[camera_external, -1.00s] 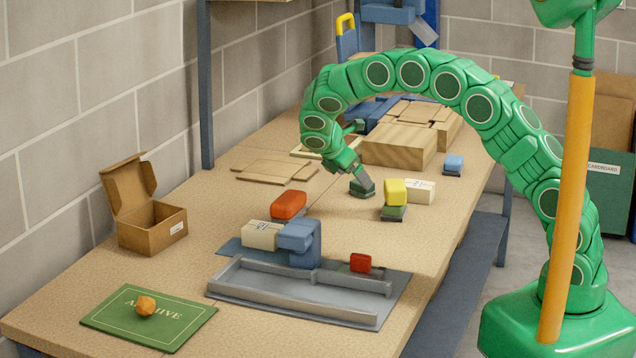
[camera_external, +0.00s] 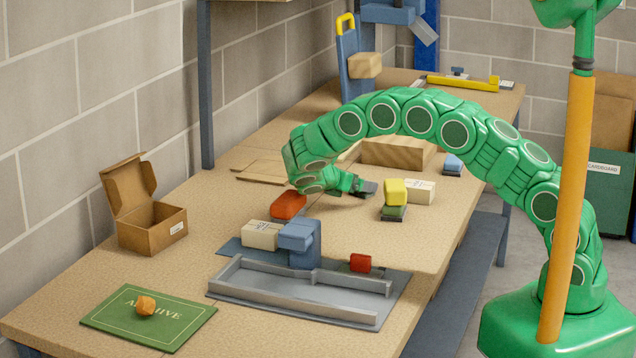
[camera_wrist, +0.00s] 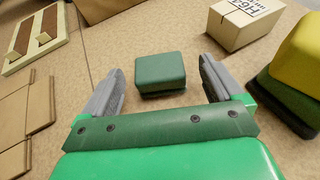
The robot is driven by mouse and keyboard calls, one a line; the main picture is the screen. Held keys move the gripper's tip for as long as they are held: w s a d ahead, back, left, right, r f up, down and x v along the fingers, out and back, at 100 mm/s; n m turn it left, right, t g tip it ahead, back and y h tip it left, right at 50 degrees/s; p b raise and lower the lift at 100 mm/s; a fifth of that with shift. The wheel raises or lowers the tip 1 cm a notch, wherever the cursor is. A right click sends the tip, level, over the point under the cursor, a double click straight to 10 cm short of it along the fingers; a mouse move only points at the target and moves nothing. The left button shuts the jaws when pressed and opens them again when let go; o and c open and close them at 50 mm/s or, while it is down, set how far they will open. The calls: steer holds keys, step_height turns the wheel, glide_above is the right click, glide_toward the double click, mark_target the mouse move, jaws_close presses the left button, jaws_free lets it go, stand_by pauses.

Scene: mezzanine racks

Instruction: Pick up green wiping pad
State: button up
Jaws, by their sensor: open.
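The green wiping pad (camera_wrist: 160,72) is a rounded green block on the tabletop. In the wrist view it lies between and slightly ahead of the two grey fingers of my gripper (camera_wrist: 161,84). The gripper is open, with visible gaps on both sides of the pad. In the external view my gripper (camera_external: 367,188) is low over the table, left of the yellow block (camera_external: 396,192). I cannot make out the pad there; the gripper seems to hide it.
The yellow block, on a dark green base, also shows at the wrist view's right (camera_wrist: 298,55), near a white labelled box (camera_wrist: 240,22). A red-orange block (camera_external: 288,205) is left of my gripper. A grey tray (camera_external: 300,295) and open cardboard box (camera_external: 150,225) stand nearer the camera.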

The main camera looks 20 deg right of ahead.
steer(key=shift+x, duration=2.55)
steer(key=c, duration=1.1)
steer(key=shift+o, duration=0.2)
steer(key=shift+r, duration=0.1)
